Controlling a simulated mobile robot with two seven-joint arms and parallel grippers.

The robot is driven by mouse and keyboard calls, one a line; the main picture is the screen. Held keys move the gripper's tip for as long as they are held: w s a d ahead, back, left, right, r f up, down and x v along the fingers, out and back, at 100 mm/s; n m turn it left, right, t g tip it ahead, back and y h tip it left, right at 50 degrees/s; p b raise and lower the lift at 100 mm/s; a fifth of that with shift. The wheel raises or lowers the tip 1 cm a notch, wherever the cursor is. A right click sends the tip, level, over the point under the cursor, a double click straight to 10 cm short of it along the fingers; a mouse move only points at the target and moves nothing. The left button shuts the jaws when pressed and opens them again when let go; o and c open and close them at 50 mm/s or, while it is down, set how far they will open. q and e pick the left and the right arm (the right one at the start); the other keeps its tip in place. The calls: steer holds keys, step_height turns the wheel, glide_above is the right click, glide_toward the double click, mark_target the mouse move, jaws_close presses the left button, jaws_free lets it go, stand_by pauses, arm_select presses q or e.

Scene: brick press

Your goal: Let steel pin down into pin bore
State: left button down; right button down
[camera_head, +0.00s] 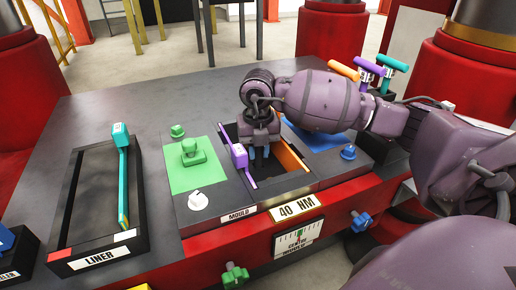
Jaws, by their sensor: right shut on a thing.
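My left gripper is not in view.
A black tray labelled LINER (139,246) at left holds a teal bar (123,172). A green pad (180,177) with a green block and a white knob (198,201) lie left of the mould. A blue pad and blue knob (348,152) lie right. Handled tools (366,77) stand behind right.

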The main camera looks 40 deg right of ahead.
stand_by(0.3)
steer(key=shift+f, duration=0.1)
stand_by(0.3)
steer(key=c, duration=0.9)
jaws_free()
